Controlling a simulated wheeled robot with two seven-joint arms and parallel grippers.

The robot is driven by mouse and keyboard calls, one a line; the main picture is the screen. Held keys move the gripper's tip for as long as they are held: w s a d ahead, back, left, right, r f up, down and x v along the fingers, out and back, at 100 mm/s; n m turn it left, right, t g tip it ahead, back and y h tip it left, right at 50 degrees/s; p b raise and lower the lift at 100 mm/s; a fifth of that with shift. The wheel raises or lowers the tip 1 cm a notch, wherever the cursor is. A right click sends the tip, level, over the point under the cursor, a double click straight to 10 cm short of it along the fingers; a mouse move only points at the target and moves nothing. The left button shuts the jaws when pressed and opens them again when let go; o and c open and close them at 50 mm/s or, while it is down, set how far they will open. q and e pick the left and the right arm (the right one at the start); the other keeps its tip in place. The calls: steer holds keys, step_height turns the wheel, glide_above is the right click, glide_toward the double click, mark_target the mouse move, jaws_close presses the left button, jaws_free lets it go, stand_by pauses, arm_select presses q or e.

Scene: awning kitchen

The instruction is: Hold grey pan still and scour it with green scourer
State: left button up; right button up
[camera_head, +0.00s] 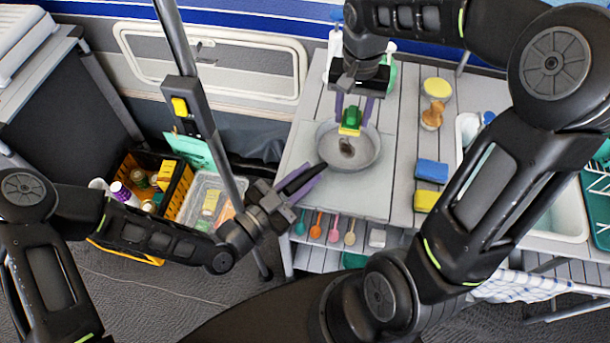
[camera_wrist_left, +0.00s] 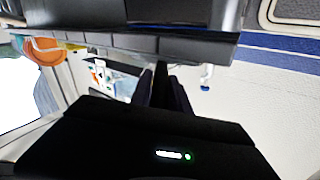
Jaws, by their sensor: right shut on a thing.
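The round grey pan (camera_head: 370,155) sits on the grey worktop with a dark brown stain (camera_head: 346,148) inside. Its black handle points lower left. My left gripper (camera_head: 312,180) has its purple fingers on either side of the handle, and the left wrist view shows a dark bar between the fingers (camera_wrist_left: 162,90). I cannot tell whether they press on it. My right gripper (camera_head: 354,108) points down over the pan's far side, shut on the green scourer (camera_head: 352,118) with its yellow underside. The scourer is above or at the pan's far inner wall; contact is unclear.
Blue (camera_head: 432,170) and yellow (camera_head: 426,201) sponges lie right of the pan. A wooden brush (camera_head: 432,117) and a round yellow sponge (camera_head: 437,87) are behind them. The sink (camera_head: 560,215) is at right. Crates stand on the floor at left. Coloured spoons hang below the front edge.

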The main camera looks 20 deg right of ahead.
arm_select(q)
jaws_close()
stand_by(0.9)
